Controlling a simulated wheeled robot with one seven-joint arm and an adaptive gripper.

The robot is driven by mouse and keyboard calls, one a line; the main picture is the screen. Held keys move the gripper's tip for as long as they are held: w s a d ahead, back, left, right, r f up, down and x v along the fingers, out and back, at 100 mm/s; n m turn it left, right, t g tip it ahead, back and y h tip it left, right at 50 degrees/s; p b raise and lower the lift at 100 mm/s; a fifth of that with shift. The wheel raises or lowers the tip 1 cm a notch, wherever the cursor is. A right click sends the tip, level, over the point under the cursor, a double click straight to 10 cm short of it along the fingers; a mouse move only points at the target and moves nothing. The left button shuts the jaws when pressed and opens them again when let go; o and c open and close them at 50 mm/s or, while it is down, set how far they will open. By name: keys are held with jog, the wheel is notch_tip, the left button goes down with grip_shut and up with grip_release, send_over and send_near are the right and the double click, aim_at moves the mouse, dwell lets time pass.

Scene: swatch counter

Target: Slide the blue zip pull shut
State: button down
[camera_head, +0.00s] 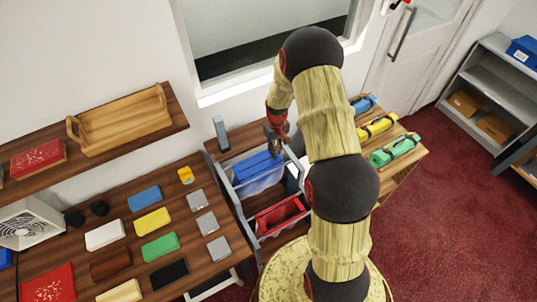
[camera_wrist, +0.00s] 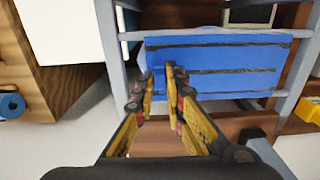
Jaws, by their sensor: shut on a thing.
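A blue zip pouch (camera_head: 257,167) hangs in the grey frame at the back of the counter, with a pale lower part beneath its blue top. In the wrist view the blue pouch (camera_wrist: 225,62) shows dark zip lines running across it. My gripper (camera_head: 276,140) is over the pouch. In the wrist view my gripper (camera_wrist: 161,78) has its fingertips close together at the left part of the pouch. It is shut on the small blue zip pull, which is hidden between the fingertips.
A red pouch (camera_head: 281,215) hangs in the frame nearer than the blue one. Blue, yellow and green rolls (camera_head: 395,150) lie on the wooden surface at right. Coloured swatches (camera_head: 152,221) cover the left counter. A wooden tray (camera_head: 122,122) sits on the wall shelf.

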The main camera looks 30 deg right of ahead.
jog(key=shift+d, duration=0.15)
jog(key=c, duration=2)
grip_release()
jog(key=shift+d, duration=0.2)
jog(key=shift+o, duration=0.6)
jog(key=shift+o, duration=0.2)
jog(key=shift+a, duration=0.1)
jog(key=shift+r, duration=0.1)
notch_tip(320, 180, up, 12)
